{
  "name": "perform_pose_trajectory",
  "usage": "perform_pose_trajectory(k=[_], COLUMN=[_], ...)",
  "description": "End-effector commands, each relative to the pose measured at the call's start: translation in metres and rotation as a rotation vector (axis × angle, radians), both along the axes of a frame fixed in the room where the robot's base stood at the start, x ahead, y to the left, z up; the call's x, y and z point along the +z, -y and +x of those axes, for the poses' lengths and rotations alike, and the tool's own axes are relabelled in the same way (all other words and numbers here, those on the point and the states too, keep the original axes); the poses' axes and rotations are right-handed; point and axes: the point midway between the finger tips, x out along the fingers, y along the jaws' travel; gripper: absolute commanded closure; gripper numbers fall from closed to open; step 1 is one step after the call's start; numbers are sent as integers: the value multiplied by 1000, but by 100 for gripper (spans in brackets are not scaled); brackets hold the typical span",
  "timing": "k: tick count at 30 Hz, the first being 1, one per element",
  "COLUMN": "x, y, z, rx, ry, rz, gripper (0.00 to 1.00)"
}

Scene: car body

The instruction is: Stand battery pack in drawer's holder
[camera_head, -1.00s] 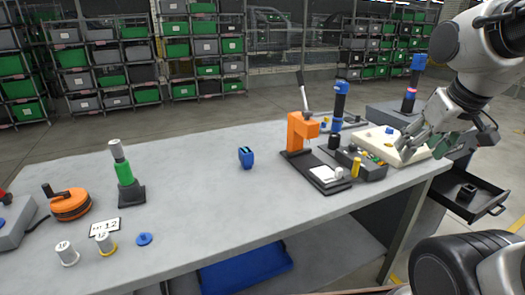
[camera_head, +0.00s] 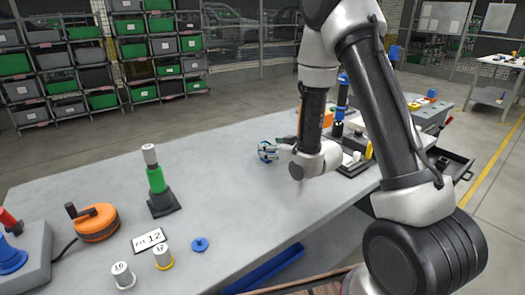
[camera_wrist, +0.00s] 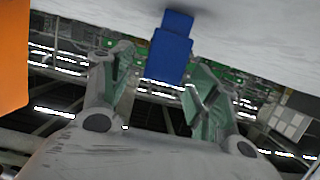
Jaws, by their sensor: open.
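The blue battery pack (camera_head: 264,151) stands on the grey workbench and is partly covered by my gripper (camera_head: 277,150) in the head view. In the wrist view the battery pack (camera_wrist: 169,50) appears ahead of and between the fingers of my open gripper (camera_wrist: 157,75). A gap shows on both sides, and I cannot tell how deep the pack sits between the pads. The dark open drawer (camera_head: 462,164) is at the right end of the bench, partly hidden by my arm; its holder is not clearly visible.
An orange press (camera_head: 313,122) and a black-based fixture stand just right of my gripper. A green-and-black post (camera_head: 158,184), an orange reel (camera_head: 94,223) and small capped cylinders (camera_head: 123,274) are on the left.

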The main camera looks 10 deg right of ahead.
Motion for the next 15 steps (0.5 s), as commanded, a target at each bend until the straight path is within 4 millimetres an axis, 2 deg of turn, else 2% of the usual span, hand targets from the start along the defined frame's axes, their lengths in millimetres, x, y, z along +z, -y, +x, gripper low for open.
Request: perform_pose_trajectory(k=[15], x=[-19], y=[-28], z=[60], rx=[0], ry=[1], rz=[0], gripper=[39])
